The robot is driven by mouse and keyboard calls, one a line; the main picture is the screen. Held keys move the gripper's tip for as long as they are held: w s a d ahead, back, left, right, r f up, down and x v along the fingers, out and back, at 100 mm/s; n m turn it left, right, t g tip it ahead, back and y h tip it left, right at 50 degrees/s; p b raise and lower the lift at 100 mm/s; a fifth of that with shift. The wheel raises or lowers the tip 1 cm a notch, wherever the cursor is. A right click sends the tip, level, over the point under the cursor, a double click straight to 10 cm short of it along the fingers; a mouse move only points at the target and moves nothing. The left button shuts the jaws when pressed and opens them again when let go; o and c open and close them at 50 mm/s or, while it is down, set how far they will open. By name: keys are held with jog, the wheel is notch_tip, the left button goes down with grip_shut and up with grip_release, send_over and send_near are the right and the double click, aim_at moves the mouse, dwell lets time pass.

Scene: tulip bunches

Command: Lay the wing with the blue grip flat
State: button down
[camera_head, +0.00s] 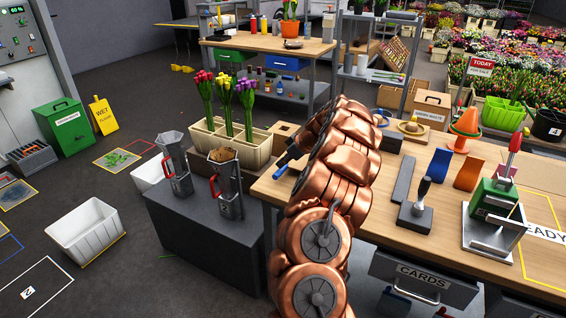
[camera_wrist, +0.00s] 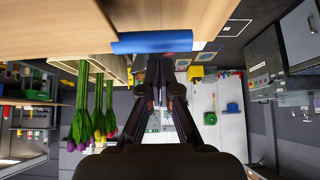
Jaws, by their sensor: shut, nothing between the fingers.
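A blue grip (camera_wrist: 152,42) lies along the edge of a pale wooden panel (camera_wrist: 90,25) in the wrist view, which shows the room upside down. A blue piece (camera_head: 289,155) beside my arm at the table's left end looks like the same grip. How the wing tilts is not clear, as my copper arm covers much of that area. My gripper (camera_wrist: 160,68) is shut and empty, its dark fingertips close to the blue grip. I cannot tell whether they touch it.
The wooden table (camera_head: 385,165) holds a stamp-like block (camera_head: 415,214), a green press (camera_head: 492,205) and an orange cone (camera_head: 466,127). A tulip planter (camera_head: 250,150) and a dark cabinet (camera_head: 208,230) with two metal jugs stand left of my arm.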

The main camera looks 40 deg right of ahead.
jog(key=shift+w+f+b, duration=0.1)
jog(key=shift+f+b, duration=0.8)
jog(key=shift+b, duration=0.65)
jog(key=shift+a+f, duration=0.1)
jog(key=shift+f, duration=0.15)
jog(key=shift+r, duration=0.1)
jog(key=shift+r+b, duration=0.3)
jog(key=shift+b, duration=0.05)
jog(key=r, duration=0.4)
jog(key=shift+w+r+b, duration=0.2)
jog(key=shift+w+b, duration=0.15)
jog(key=shift+b, duration=0.05)
jog(key=b+v, duration=0.1)
jog(key=v, duration=0.8)
jog(key=shift+w+r, duration=0.25)
jog(key=shift+r, duration=0.3)
jog(key=shift+a, duration=0.1)
